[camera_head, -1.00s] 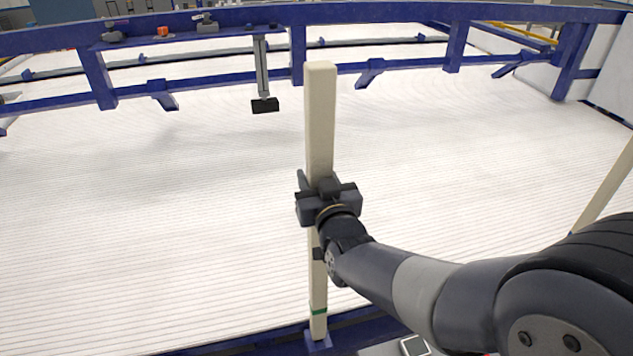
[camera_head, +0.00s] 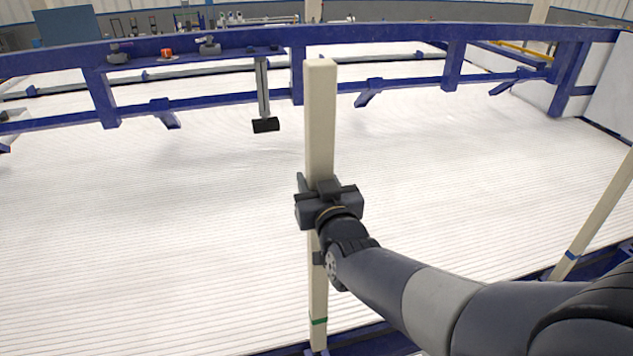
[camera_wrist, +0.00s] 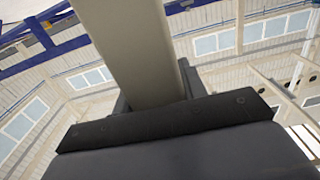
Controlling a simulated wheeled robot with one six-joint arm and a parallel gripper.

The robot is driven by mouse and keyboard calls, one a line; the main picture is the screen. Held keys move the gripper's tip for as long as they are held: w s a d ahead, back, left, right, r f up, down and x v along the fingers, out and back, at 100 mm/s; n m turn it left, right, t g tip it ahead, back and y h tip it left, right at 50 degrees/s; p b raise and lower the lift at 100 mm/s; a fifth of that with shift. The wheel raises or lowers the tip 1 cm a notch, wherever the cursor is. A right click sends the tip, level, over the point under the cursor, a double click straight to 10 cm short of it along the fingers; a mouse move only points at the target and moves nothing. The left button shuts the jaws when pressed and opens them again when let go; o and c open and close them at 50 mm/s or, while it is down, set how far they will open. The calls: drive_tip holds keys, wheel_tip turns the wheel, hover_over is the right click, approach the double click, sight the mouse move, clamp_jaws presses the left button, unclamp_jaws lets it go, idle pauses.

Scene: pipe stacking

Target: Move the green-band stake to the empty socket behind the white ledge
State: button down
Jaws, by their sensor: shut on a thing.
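The green-band stake (camera_head: 319,120) is a long pale square post, close to upright, in the middle of the head view. Its green band is near the low end, beside the blue front rail. I cannot tell whether that end sits in a socket. My gripper (camera_head: 322,200) is shut around the stake near mid-height. The stake also fills the upper middle of the wrist view (camera_wrist: 130,50), between the dark jaws. The white ledge is likely the broad white ribbed surface (camera_head: 150,230) behind the stake. I cannot pick out an empty socket.
A blue-band stake (camera_head: 598,215) leans in view at the right by the blue front rail (camera_head: 365,341). A blue frame (camera_head: 380,38) runs along the back, with a black-ended grey bracket (camera_head: 263,95) hanging from it. My arm covers the lower right.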

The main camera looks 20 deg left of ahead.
sight(317, 122)
drive_tip(key=shift+r+p, duration=3.5)
drive_tip(key=shift+r, duration=2.65)
